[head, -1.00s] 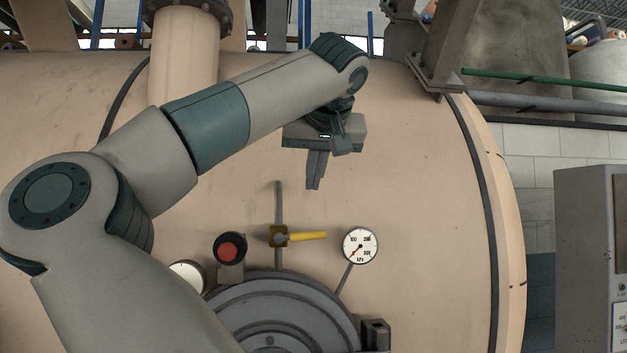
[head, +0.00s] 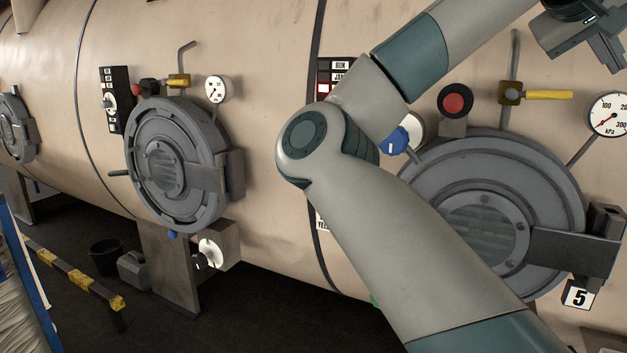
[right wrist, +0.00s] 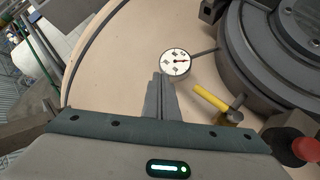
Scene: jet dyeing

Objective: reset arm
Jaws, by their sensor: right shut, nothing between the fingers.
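My right arm crosses the head view from the bottom to the upper right. Its gripper (head: 613,66) shows at the upper right edge, partly cut off by the frame. In the right wrist view the two fingers (right wrist: 160,82) are together, with nothing between them. They point towards the tan vessel wall (right wrist: 125,60), near a round white gauge (right wrist: 175,63). The distance from the fingertips to the wall is hard to tell. My left gripper is not in view.
A yellow-handled valve (head: 548,95), red button (head: 455,101), gauge (head: 608,114) and round grey door (head: 560,185) lie near my right arm. Another round door (head: 150,125) is left. A striped yellow-black bar (head: 75,275) and a dark bucket (head: 106,257) stand low left.

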